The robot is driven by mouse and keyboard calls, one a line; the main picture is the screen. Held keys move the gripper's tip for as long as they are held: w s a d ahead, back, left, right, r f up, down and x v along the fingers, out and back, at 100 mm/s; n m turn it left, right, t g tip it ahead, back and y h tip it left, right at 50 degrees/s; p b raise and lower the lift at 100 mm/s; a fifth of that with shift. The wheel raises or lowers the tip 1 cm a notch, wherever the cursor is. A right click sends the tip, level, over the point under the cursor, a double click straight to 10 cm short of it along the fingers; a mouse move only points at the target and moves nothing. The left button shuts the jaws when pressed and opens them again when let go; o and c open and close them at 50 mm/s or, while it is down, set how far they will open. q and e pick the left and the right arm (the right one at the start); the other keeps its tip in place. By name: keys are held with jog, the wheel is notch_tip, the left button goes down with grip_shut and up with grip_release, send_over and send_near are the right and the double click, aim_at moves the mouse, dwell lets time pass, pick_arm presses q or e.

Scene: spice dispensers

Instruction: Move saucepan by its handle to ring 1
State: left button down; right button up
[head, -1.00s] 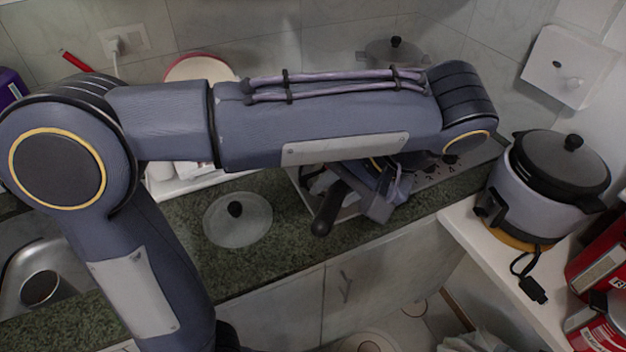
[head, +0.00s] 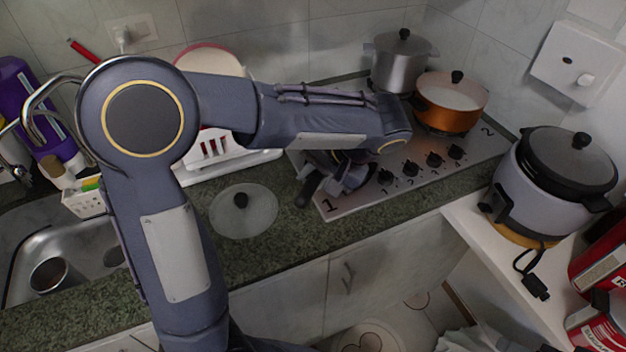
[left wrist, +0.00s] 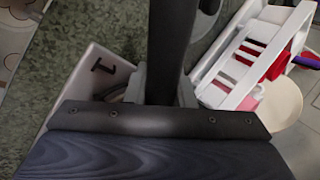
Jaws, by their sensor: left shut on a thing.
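My left gripper (head: 338,180) is shut on the saucepan's dark handle (head: 307,189), at the left front part of the stove. In the left wrist view the handle (left wrist: 172,45) runs straight up the picture between the two fingers (left wrist: 163,88). The pan's body is hidden behind my arm and gripper, so I cannot tell whether it touches the stove. The stove plate (head: 345,205) carries a printed 1 at its left front corner; that mark (left wrist: 103,65) also shows in the left wrist view. Ring 1 itself is covered. My right gripper is out of view.
An orange pot (head: 447,110) stands on the stove's right side and a steel pot (head: 398,70) behind it. A glass lid (head: 243,212) lies on the counter. A white rack (head: 225,155) stands behind my forearm. A rice cooker (head: 550,195) stands at the right.

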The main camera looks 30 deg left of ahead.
pick_arm(q)
jog(key=shift+f, duration=0.55)
jog(key=shift+f, duration=0.15)
jog(key=c, duration=1.2)
grip_release()
jog(key=shift+c, duration=0.2)
jog(key=v, duration=1.2)
jog(key=shift+d, duration=0.1)
